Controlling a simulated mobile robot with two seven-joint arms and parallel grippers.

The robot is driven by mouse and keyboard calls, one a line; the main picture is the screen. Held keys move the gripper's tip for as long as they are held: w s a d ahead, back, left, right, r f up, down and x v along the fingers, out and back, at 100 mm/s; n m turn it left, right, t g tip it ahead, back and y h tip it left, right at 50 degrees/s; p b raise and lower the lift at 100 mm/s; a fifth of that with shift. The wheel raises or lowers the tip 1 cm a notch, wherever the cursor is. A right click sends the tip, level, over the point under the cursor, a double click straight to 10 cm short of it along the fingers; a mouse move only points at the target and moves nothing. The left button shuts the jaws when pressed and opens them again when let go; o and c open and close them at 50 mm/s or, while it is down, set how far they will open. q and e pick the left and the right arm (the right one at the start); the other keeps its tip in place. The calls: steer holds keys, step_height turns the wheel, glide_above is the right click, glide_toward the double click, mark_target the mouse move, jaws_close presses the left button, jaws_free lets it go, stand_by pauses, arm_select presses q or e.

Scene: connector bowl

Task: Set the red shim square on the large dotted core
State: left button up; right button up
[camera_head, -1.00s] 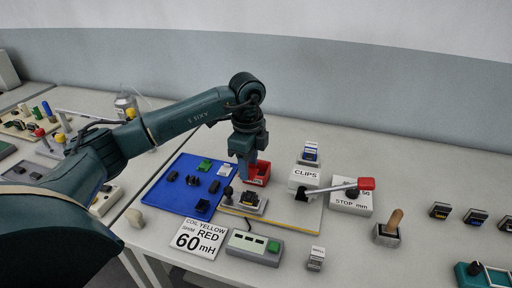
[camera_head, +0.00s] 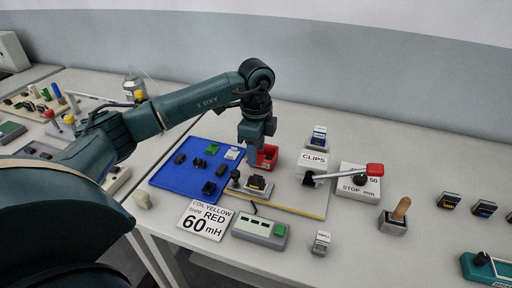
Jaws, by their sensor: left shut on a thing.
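My left gripper (camera_head: 250,165) points down just left of the small red bin (camera_head: 268,155), above the back of the metal fixture (camera_head: 264,192). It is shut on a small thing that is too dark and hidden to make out. The red shim is not clearly visible. A dark core (camera_head: 257,183) sits in the fixture; its dots are too small to see, so I cannot confirm it is the large dotted one. Several dark parts lie on the blue mat (camera_head: 168,178). My right gripper is not in view.
A lever press (camera_head: 330,176) stands right of the fixture, beside the CLIPS box (camera_head: 312,159) and STOP block (camera_head: 357,186).

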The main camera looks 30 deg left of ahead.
mark_target(256, 179)
arm_select(q)
steer(key=shift+f+b, duration=0.35)
steer(key=shift+f, duration=0.45)
steer(key=shift+f+b, duration=0.4)
steer(key=shift+f, duration=0.2)
steer(key=shift+f+b, duration=0.35)
steer(key=shift+f, duration=0.3)
steer(key=shift+f+b, duration=0.4)
steer(key=shift+f, duration=0.25)
steer(key=shift+f+b, duration=0.35)
steer(key=shift+f, duration=0.6)
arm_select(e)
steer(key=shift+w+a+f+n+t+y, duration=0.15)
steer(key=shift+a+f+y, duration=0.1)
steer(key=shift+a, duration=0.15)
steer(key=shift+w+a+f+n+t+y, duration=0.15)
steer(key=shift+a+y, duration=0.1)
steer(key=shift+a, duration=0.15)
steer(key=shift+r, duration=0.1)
arm_select(q)
steer(key=o, duration=1)
